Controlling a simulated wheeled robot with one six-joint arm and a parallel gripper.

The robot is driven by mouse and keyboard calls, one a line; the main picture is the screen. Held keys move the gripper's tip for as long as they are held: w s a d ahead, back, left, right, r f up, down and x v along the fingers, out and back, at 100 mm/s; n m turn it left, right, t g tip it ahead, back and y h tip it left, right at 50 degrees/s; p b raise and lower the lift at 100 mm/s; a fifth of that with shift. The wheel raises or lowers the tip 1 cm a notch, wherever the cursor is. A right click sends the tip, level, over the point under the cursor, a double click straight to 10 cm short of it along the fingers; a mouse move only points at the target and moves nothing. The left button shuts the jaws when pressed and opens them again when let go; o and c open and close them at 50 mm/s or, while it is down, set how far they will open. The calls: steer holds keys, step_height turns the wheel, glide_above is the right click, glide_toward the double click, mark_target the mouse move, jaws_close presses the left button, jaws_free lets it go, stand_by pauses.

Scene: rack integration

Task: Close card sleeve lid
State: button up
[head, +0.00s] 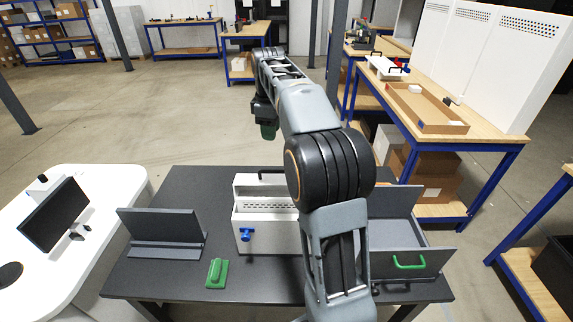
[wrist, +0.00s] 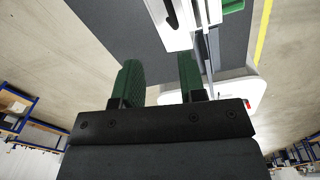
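A white box (head: 249,226) stands on the dark table, with a tall back part, a row of dark slots, a blue knob (head: 246,234) at the front and a black handle on top. To its left, a dark grey panel (head: 161,225) stands tilted up from a flat base. To its right is a grey case (head: 400,238) with upright panels and a green handle (head: 408,262). Which is the card sleeve, I cannot tell. My gripper (head: 267,131) hangs beyond the table's far edge, above the floor. In the wrist view my gripper (wrist: 159,78) is open and empty.
A green block (head: 217,273) lies near the table's front. A white desk with a monitor (head: 54,215) stands left. A workbench with a shallow wooden tray (head: 428,107) stands right. My arm hides part of the table's middle.

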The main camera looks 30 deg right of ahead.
steer(key=r+n, duration=0.1)
steer(key=n, duration=0.1)
glide_above(276, 182)
steer(key=shift+g, duration=0.3)
steer(key=f, duration=1.4)
steer(key=shift+w+a, duration=0.25)
steer(key=shift+w, duration=0.05)
steer(key=shift+c, duration=0.2)
steer(key=shift+r, duration=0.1)
jaws_close()
